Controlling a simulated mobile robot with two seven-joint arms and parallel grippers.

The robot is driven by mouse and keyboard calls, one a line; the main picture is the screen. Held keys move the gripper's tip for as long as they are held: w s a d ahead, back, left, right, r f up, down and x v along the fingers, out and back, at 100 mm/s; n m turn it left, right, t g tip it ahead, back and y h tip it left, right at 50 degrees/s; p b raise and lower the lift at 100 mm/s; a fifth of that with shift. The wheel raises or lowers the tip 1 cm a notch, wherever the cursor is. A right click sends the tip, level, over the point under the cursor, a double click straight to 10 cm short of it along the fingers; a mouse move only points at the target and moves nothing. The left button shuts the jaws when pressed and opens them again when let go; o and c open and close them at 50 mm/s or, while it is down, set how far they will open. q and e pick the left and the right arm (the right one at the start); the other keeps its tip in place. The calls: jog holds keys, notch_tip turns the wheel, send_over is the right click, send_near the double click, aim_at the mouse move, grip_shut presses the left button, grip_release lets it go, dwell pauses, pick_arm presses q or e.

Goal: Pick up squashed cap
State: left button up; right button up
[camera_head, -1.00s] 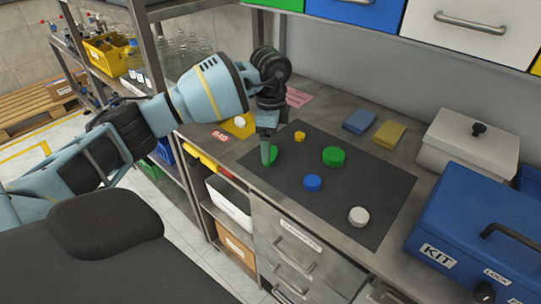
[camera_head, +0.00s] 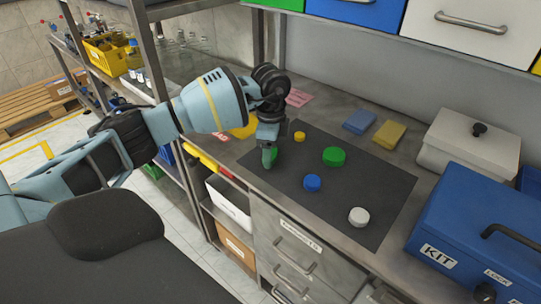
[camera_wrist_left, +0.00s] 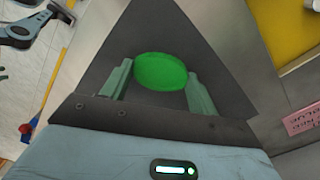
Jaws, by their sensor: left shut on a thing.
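A green cap (camera_wrist_left: 161,71) with an oval outline sits between the fingers of my left gripper (camera_wrist_left: 160,76) in the left wrist view. In the head view my left gripper (camera_head: 268,157) points down at the left part of the dark mat (camera_head: 355,188), shut on this cap. Its fingers mostly hide the cap there, and I cannot tell whether the cap touches the mat. Another green cap (camera_head: 334,157), a blue cap (camera_head: 312,182), a white cap (camera_head: 359,216) and a small yellow cap (camera_head: 299,136) lie apart on the mat. My right gripper is not in view.
A blue KIT box (camera_head: 480,225) and a pale lidded box (camera_head: 473,145) stand at the right. A blue sponge (camera_head: 359,121) and a yellow sponge (camera_head: 390,134) lie behind the mat. A shelf post (camera_head: 146,50) stands close behind my left arm. The mat's middle has free room.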

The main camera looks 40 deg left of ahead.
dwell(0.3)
pick_arm(q)
jog(key=shift+r, duration=0.5)
jog(key=r, duration=0.2)
jog(key=shift+s+r, duration=0.3)
jog(key=shift+s, duration=0.05)
jog(key=s+d, duration=0.1)
jog(key=s, duration=0.4)
jog(key=s+d+r, duration=0.1)
jog(key=s, duration=0.4)
jog(key=s+d, duration=0.1)
jog(key=s, duration=0.4)
jog(key=shift+r, duration=0.2)
